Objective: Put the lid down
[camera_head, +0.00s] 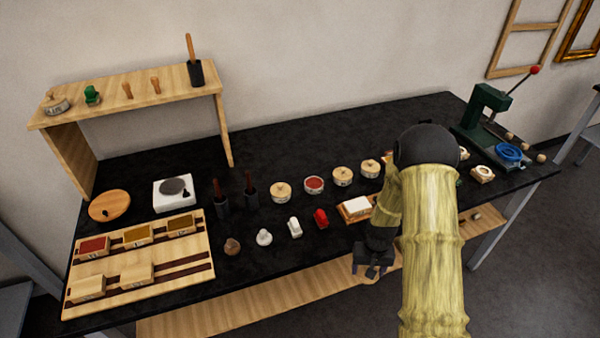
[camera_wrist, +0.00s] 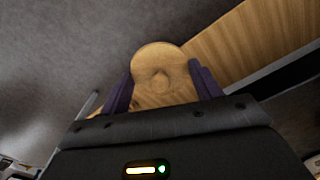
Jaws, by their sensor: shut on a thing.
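My gripper (camera_head: 372,264) hangs at the front edge of the black table, in front of the white block on its wooden base. In the wrist view my gripper (camera_wrist: 160,75) has its two purple fingers shut on a round, pale wooden lid (camera_wrist: 158,58) with a small knob in its middle. The lid is held beyond the front edge, with grey floor and a wooden shelf behind it. An open round pot with red contents (camera_head: 314,184) stands in a row with lidded pots (camera_head: 280,191).
The black table (camera_head: 285,255) carries several stamps, a red one (camera_head: 321,218) among them, and a white block on wood (camera_head: 356,207). A wooden tray with boxes (camera_head: 139,265) lies at left, a green press (camera_head: 485,110) stands at right. A wooden shelf (camera_head: 250,305) runs below.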

